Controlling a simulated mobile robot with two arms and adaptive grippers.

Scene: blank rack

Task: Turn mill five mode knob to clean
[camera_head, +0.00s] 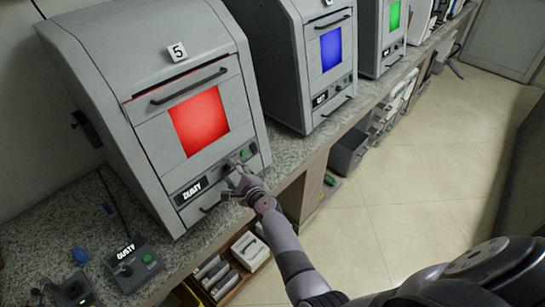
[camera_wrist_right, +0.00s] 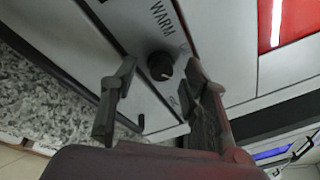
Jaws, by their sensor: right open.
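Mill five (camera_head: 115,62) is the grey machine at the left in the head view, with a "5" tag, a lit red window (camera_head: 200,121) and a display (camera_head: 191,190) reading "DUSTY". My right gripper (camera_head: 238,178) is at its lower front panel, over the control area. In the right wrist view, a small dark round knob (camera_wrist_right: 160,65) shows on the panel beside the word "WARM". The right gripper (camera_wrist_right: 160,98) is open, with one finger on each side below the knob, and it holds nothing. Whether a finger touches the knob is unclear. My left gripper is not in view.
Two similar mills stand along the counter, with a blue window (camera_head: 331,49) and a green window (camera_head: 395,16). An open drawer (camera_head: 222,286) holds items below. The floor at right is clear.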

